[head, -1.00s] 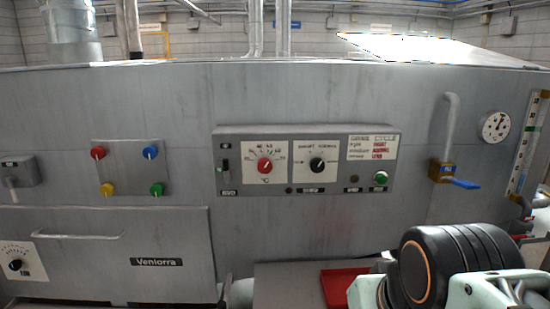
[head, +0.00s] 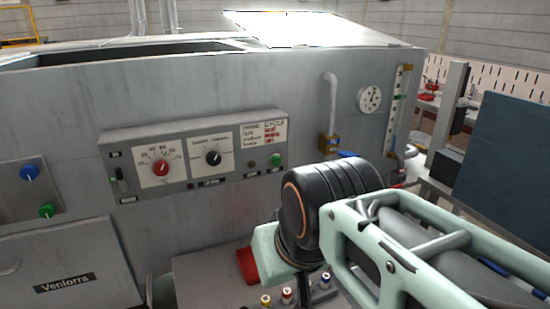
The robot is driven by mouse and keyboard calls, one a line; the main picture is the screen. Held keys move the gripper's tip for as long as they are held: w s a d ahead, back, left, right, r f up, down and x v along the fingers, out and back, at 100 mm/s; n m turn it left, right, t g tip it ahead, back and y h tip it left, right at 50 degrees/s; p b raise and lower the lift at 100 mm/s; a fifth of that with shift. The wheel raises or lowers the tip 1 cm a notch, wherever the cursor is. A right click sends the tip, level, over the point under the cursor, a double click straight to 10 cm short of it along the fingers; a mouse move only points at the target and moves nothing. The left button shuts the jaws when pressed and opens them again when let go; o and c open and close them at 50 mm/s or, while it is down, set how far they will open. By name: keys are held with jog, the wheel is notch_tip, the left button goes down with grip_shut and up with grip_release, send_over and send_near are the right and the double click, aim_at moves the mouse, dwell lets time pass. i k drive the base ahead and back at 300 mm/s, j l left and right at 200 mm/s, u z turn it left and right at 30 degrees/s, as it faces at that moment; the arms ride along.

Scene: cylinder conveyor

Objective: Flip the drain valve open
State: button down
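A brass valve body (head: 329,143) sits under a bent grey pipe on the front of the grey machine, right of the control panel. Its blue lever (head: 348,154) sticks out to the right, crosswise to the pipe. The lever's lower edge is close to or behind my arm's black joint in this view. No label on the valve can be read, so I cannot confirm that it is the drain valve. My mint-green and black arm fills the lower right. My gripper is not visible.
The control panel (head: 198,160) has dials and a green button. A round gauge (head: 369,99) and an upright level scale (head: 397,108) are right of the valve. A red tray (head: 248,265) and several small capped vials (head: 287,296) are low in front. A dark screen (head: 507,165) stands at right.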

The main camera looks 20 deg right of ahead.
aim_at(398, 186)
jog(key=l+z, duration=0.2)
jog(key=l, duration=0.2)
jog(key=i+l+z, duration=0.15)
jog(key=l, duration=0.25)
jog(key=i+l+z, duration=0.2)
jog(key=l, duration=0.2)
jog(key=l+z, duration=0.15)
jog(key=l, duration=0.25)
jog(key=i+l+z, duration=0.2)
jog(key=l, duration=0.15)
